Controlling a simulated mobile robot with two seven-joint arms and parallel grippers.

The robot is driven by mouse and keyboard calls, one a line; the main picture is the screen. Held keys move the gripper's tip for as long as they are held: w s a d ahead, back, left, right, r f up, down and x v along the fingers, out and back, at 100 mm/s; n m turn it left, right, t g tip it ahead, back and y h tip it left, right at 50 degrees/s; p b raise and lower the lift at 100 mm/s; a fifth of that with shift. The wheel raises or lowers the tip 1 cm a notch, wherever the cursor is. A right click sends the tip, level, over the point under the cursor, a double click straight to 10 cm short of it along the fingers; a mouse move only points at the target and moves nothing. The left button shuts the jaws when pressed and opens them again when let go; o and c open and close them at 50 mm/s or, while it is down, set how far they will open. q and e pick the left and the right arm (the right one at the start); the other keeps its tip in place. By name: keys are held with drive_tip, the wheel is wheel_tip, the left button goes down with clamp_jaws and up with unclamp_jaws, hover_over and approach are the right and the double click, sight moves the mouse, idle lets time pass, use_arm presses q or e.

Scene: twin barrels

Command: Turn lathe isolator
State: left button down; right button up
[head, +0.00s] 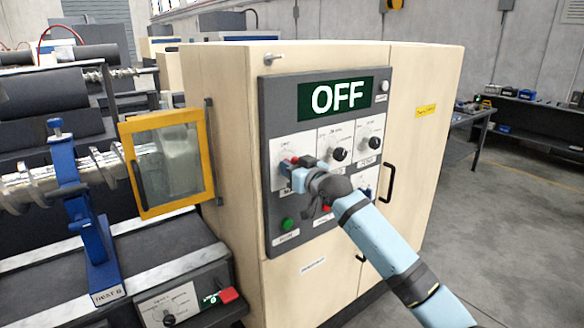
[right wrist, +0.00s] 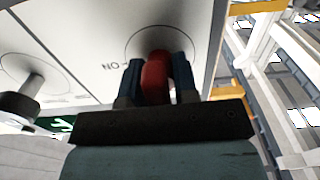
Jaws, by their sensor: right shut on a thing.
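The control panel (head: 268,125) is dark grey on the front of a cream cabinet, and its green display (head: 335,96) reads OFF. The lathe isolator is a red handle (right wrist: 155,75) on a white plate at the panel's left; in the head view it is mostly hidden behind my gripper. My right gripper (head: 297,170) is at that handle. In the right wrist view its two blue fingers (right wrist: 158,82) are shut on the red handle, one on each side. The letters ON show upside down beside the dial. My left gripper is not in view.
An open yellow-framed guard (head: 206,150) stands left of the panel, by the lathe (head: 70,190). The floor (head: 500,230) at right is clear.

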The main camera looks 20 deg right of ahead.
drive_tip(key=o, duration=0.7)
drive_tip(key=b+v, duration=0.2)
drive_tip(key=v, duration=1.2)
drive_tip(key=shift+w+r, duration=0.1)
